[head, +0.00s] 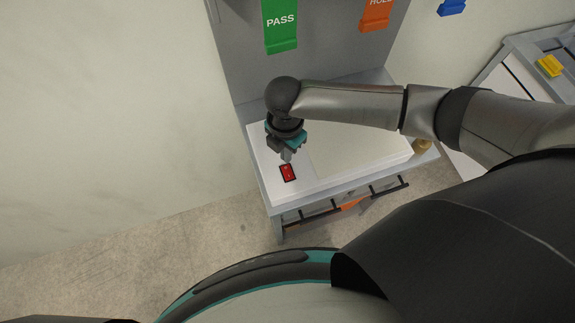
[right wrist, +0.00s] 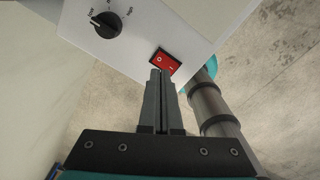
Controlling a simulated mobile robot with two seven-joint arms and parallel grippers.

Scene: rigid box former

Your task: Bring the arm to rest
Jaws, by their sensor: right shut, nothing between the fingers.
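My right gripper (head: 287,156) is shut and empty, just above the white machine (head: 265,168) on the grey bench. Its fingertips are close to the red rocker switch (head: 288,173); I cannot tell whether they touch it. In the right wrist view the shut fingers (right wrist: 161,75) point at the lower left edge of the red switch (right wrist: 165,62). A black rotary knob (right wrist: 106,25) is on the same white panel, left of the switch. In the head view my right arm reaches across from the right. My left gripper does not show.
A green PASS holder (head: 281,30), an orange holder (head: 376,14) and a blue one (head: 452,7) are at the back. A grey bench (head: 275,228) with dark handles supports the machine. A yellow block (head: 549,66) lies at the right. The floor at left is clear.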

